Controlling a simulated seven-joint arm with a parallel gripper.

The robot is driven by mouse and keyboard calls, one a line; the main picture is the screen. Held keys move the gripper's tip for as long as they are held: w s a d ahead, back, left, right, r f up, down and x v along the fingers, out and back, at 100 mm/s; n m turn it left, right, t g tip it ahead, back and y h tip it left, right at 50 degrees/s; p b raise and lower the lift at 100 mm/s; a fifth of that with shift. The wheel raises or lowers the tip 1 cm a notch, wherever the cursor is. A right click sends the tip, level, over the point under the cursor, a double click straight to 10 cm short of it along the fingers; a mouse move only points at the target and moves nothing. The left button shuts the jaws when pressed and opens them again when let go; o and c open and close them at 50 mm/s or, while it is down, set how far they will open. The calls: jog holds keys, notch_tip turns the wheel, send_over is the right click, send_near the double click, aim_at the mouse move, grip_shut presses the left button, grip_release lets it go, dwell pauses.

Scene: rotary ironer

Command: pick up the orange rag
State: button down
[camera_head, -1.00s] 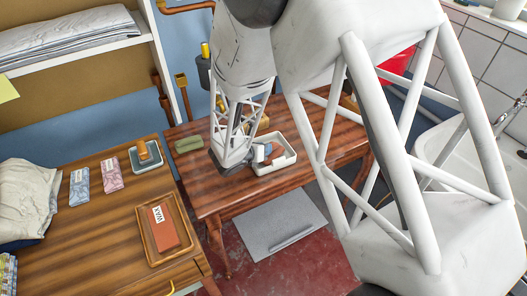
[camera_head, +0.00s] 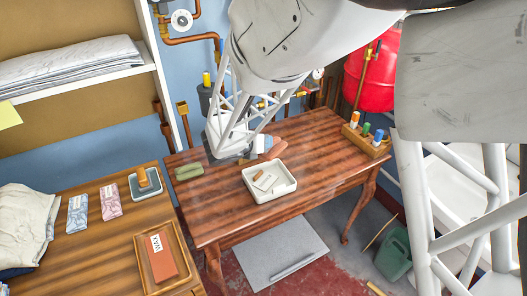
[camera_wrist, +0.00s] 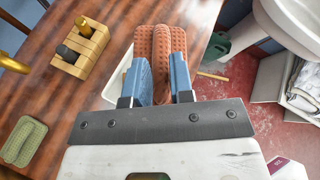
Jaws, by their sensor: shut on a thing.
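The orange rag (camera_wrist: 162,55) is textured and folded, and it is pinched between the blue fingers of my gripper (camera_wrist: 163,82) in the wrist view. It sticks out beyond the fingertips. In the head view my gripper (camera_head: 257,146) is above the brown table, behind the white tray, with the orange rag (camera_head: 273,149) showing at its right side. The white tray (camera_head: 272,196) stands on the table and holds a few small white and brown items. In the wrist view the tray (camera_wrist: 113,85) is partly hidden behind the fingers and the rag.
A green pad (camera_head: 188,172) lies at the table's left. A wooden block with several coloured markers (camera_head: 366,140) stands at its right end. A second table (camera_head: 100,245) at the left bears a wooden tray with a red-brown block. The striped table (camera_head: 325,150) has free room at its right.

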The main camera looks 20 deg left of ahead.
jog(key=shift+r, duration=0.55)
jog(key=shift+s+d+f, duration=0.2)
jog(key=shift+s+f, duration=0.15)
jog(key=shift+s, duration=0.05)
jog(key=s+d+f+m+g+h, duration=0.1)
jog(key=s+d+f+m+h, duration=0.1)
jog(key=s, duration=0.4)
jog(key=s+d+f+m+g+h, duration=0.1)
jog(key=s+d+f+m+h, duration=0.1)
jog(key=s+d+f+m, duration=0.2)
jog(key=s+d+f, duration=0.2)
jog(key=s+f, duration=0.1)
jog(key=shift+s+d+g, duration=0.2)
jog(key=shift+d+g, duration=0.2)
jog(key=w+a+f, duration=0.1)
jog(key=w+a, duration=0.7)
jog(key=w, duration=0.5)
jog(key=shift+w+a+f, duration=0.2)
jog(key=shift+w+f, duration=0.1)
jog(key=shift+w, duration=0.05)
jog(key=shift+f, duration=1.85)
